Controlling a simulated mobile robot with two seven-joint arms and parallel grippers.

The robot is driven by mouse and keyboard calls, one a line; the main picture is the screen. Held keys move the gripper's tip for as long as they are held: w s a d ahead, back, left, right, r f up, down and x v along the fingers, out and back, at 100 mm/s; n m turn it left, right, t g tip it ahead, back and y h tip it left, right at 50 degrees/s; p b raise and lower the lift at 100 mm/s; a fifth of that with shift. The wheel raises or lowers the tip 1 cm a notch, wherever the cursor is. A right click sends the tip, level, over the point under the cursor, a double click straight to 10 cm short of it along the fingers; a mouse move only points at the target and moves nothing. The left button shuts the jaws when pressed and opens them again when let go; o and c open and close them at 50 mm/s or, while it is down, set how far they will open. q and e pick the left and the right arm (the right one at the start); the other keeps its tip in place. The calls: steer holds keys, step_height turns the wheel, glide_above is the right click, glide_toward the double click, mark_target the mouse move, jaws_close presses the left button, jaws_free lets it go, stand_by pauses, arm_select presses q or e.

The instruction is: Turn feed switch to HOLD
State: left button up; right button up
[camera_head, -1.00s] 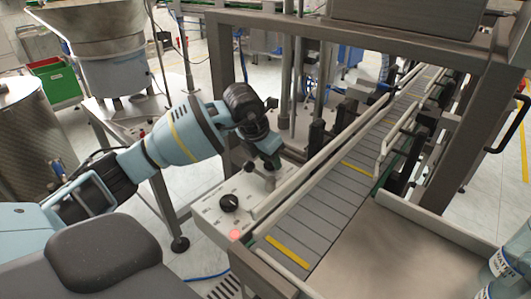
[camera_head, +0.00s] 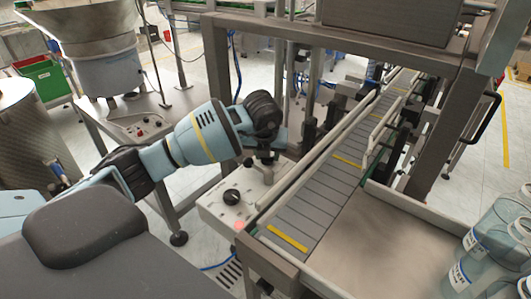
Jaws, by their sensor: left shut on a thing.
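A pale control panel (camera_head: 211,209) sits beside the near end of the conveyor. It carries a round black knob (camera_head: 232,197) and a glowing red light (camera_head: 239,225). My left gripper (camera_head: 266,163) comes down over the far part of the panel, beyond the black knob. It is shut on a small part there, apparently the feed switch, which the fingers and wrist mostly hide. The panel markings are too small to read, so the switch's position cannot be told. My right gripper is not in view.
The grey slatted conveyor (camera_head: 318,207) with pale side rails runs away to the upper right. A metal frame post (camera_head: 217,75) stands behind my left wrist. Clear bottles (camera_head: 480,255) stand on the tray at lower right. The tray's middle is bare.

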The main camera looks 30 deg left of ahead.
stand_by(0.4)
arm_select(q)
steer(key=o, duration=1)
steer(key=shift+r, duration=0.1)
steer(key=v, duration=0.7)
steer(key=shift+r, duration=0.3)
steer(key=shift+s, duration=0.1)
